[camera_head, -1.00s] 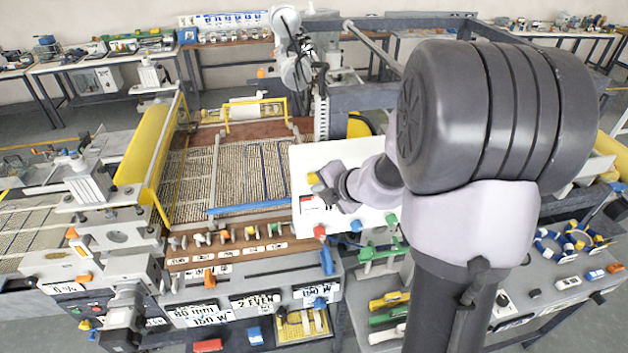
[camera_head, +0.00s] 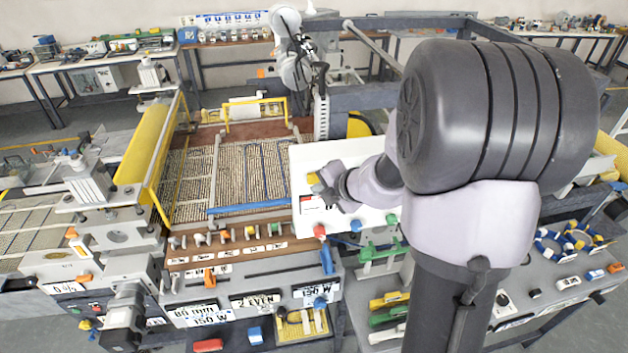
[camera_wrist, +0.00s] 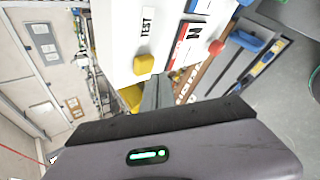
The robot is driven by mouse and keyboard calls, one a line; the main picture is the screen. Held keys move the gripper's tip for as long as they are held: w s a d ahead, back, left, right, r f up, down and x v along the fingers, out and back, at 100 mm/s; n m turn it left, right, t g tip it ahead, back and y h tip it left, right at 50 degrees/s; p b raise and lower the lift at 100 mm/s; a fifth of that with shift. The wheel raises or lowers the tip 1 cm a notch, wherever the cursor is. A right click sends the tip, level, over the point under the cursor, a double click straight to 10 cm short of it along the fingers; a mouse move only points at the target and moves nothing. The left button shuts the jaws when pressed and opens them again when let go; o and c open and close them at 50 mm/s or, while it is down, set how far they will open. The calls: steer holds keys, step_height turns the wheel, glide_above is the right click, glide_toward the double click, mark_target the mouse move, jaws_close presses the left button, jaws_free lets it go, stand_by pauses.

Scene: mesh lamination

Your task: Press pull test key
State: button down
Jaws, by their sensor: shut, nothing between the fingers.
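My gripper (camera_head: 322,190) is shut and empty, in front of the white control panel (camera_head: 372,165). In the wrist view its narrow fingertips (camera_wrist: 156,82) point at the panel face. A yellow key (camera_wrist: 143,64) stands on the panel beneath the printed word TEST (camera_wrist: 147,27). The fingertips are close beside and below this key in the wrist view; I cannot tell whether they touch it. In the head view the yellow key (camera_head: 312,178) shows just above left of the gripper.
Red (camera_head: 320,230), blue (camera_head: 356,226) and green (camera_head: 391,219) knobs sit along the panel's lower edge. A mesh bed (camera_head: 250,170) lies left of the panel, with a yellow roller (camera_head: 143,150) beyond it. A row of small knobs (camera_head: 223,238) runs below the bed.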

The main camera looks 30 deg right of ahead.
steer(key=shift+w, duration=0.15)
stand_by(0.5)
steer(key=shift+w+d, duration=0.15)
steer(key=shift+w, duration=0.15)
steer(key=shift+w+d+p, duration=0.1)
steer(key=shift+w+p, duration=0.4)
stand_by(0.8)
steer(key=shift+s, duration=0.1)
steer(key=shift+s+a, duration=0.25)
steer(key=shift+s, duration=0.55)
steer(key=shift+s+a+b, duration=0.2)
steer(key=shift+s+a, duration=0.05)
steer(key=shift+s, duration=0.55)
steer(key=shift+s+a+b, duration=0.2)
steer(key=shift+s+b, duration=0.05)
steer(key=shift+s, duration=0.6)
steer(key=shift+s+a+b, duration=0.2)
steer(key=shift+s+a, duration=0.05)
steer(key=shift+s, duration=0.55)
